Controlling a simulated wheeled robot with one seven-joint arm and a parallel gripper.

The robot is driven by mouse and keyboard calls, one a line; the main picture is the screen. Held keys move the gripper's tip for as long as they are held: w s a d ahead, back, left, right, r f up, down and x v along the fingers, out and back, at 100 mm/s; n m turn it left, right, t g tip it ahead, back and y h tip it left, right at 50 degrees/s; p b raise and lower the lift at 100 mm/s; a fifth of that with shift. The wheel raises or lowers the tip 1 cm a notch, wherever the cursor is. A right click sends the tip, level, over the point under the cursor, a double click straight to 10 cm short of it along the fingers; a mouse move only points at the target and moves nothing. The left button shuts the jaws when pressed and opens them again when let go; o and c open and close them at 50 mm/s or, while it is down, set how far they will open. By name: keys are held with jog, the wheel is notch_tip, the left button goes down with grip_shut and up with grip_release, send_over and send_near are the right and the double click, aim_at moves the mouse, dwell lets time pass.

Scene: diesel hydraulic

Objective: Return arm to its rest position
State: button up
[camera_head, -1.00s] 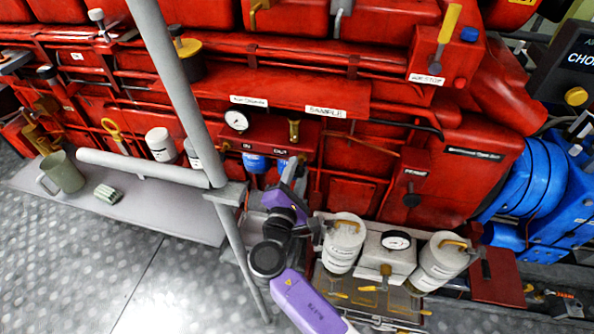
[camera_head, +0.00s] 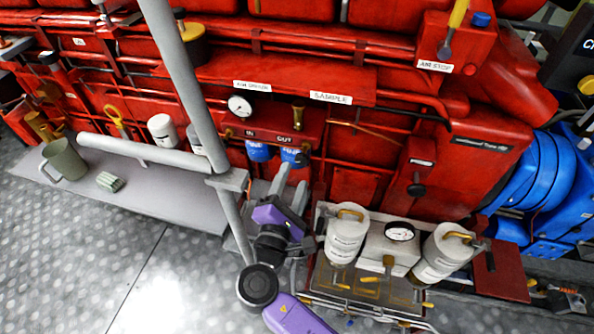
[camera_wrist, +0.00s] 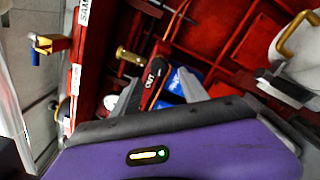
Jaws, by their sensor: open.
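My arm shows in the lower middle of the head view, with a purple forearm link and a purple wrist. My gripper (camera_head: 292,182) points up toward the red engine block. It is in front of and below the blue-capped IN and OUT fittings (camera_head: 275,152). In the wrist view, the two grey fingers of my gripper (camera_wrist: 160,92) stand apart above the purple wrist housing. The OUT label and a blue part (camera_wrist: 178,117) show between and behind them. I see nothing held between the fingers.
Right of the wrist stand two white canisters (camera_head: 346,236) (camera_head: 446,252) with a gauge block (camera_head: 391,246) between them. A grey diagonal post (camera_head: 185,80) and horizontal rail (camera_head: 140,152) are left of the arm. A mug (camera_head: 66,161) stands on the grey ledge. Metal floor lies open at lower left.

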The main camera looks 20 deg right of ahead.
jog(key=shift+s+a, duration=0.25)
jog(key=shift+s, duration=0.15)
jog(key=a+f+m+t+y, duration=0.1)
jog(key=a+f+m+y, duration=0.1)
jog(key=a+y, duration=0.5)
jog(key=s+f+m+y, duration=0.3)
jog(key=s+m+y, duration=0.15)
jog(key=s, duration=0.45)
jog(key=s+d+r+m, duration=0.3)
jog(key=s+d+m, duration=0.1)
jog(key=s, duration=0.5)
jog(key=s+d+r+m, duration=0.3)
jog(key=s+d, duration=0.1)
jog(key=s, duration=0.5)
jog(key=s+d+r+m, duration=0.2)
jog(key=s+d+m, duration=0.2)
jog(key=s, duration=0.6)
jog(key=shift+r+m+g+h, duration=0.35)
jog(key=shift+r+g+h, duration=0.05)
jog(key=shift+h, duration=0.05)
